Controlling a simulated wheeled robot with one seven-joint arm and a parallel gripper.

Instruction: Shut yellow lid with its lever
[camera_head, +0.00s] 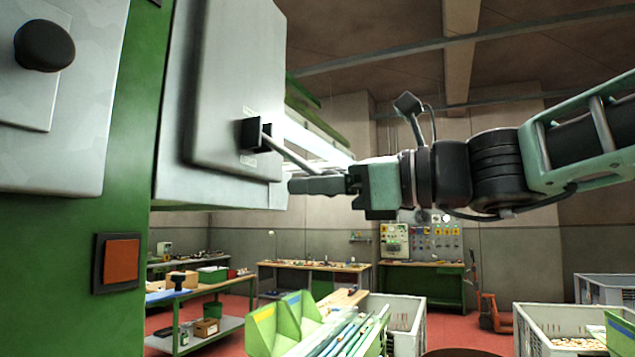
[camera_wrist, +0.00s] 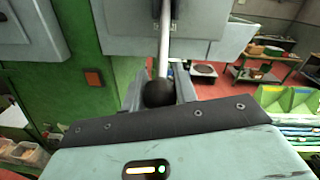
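No yellow lid shows; the lid in view is a grey metal panel (camera_head: 236,75) on the green machine. A lever with a thin metal rod (camera_head: 288,152) runs from a dark pivot bracket (camera_head: 256,134) on this panel down to the right. My gripper (camera_head: 300,185) is level, pointing left, at the rod's lower end. In the wrist view, the lever's black ball knob (camera_wrist: 159,93) sits between the fingers of my gripper (camera_wrist: 161,76), which appear closed on it. In the head view the fingers hide the knob.
A black round knob (camera_head: 44,45) and an orange square button (camera_head: 121,261) are on the green machine front (camera_head: 60,270) at left. Green bins (camera_head: 285,322) and grey crates (camera_head: 560,322) stand below. Open air surrounds my arm at right.

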